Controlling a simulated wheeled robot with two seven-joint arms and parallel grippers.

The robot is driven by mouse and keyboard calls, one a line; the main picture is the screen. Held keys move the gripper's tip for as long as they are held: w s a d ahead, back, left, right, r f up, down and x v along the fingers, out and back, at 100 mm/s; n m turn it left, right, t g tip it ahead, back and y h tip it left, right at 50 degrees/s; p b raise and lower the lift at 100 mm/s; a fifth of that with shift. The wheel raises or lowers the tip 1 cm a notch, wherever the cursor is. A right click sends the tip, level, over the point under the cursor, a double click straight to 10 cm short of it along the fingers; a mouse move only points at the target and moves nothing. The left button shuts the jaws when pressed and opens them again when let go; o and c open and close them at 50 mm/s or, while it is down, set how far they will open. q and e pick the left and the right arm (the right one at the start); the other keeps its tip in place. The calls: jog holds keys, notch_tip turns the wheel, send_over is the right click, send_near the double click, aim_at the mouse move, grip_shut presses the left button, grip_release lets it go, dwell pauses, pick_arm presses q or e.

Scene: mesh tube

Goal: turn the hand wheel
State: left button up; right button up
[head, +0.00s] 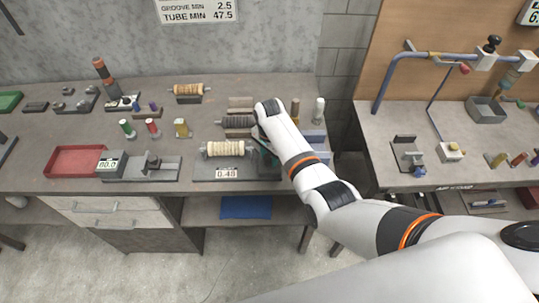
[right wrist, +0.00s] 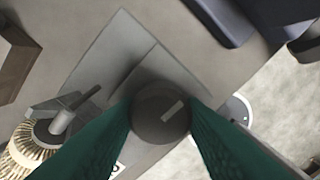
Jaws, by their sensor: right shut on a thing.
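The hand wheel (right wrist: 162,112) is a small dark round knob with a pale mark on its face, seen in the right wrist view. The green fingers of my right gripper (right wrist: 160,120) are on both sides of it and shut on it. In the head view my right gripper (head: 266,156) is at the right end of the fixture (head: 203,174) with the cream-wound spool (head: 226,148) and the 0.48 readout. My own arm hides the wheel there. The spool also shows at the lower left of the right wrist view (right wrist: 22,150). My left gripper is not in view.
The bench (head: 225,98) holds other wound spools, coloured posts, a red tray (head: 76,161) and a 60.0 readout block (head: 110,162). A second bench (head: 380,127) with blue piping is at the right.

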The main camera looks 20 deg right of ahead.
aim_at(270, 157)
jog(key=shift+w+r+m, duration=0.1)
jog(key=shift+m, duration=0.5)
jog(key=o, duration=1)
notch_tip(270, 157, up, 12)
jog(key=b, duration=0.3)
dwell(0.6)
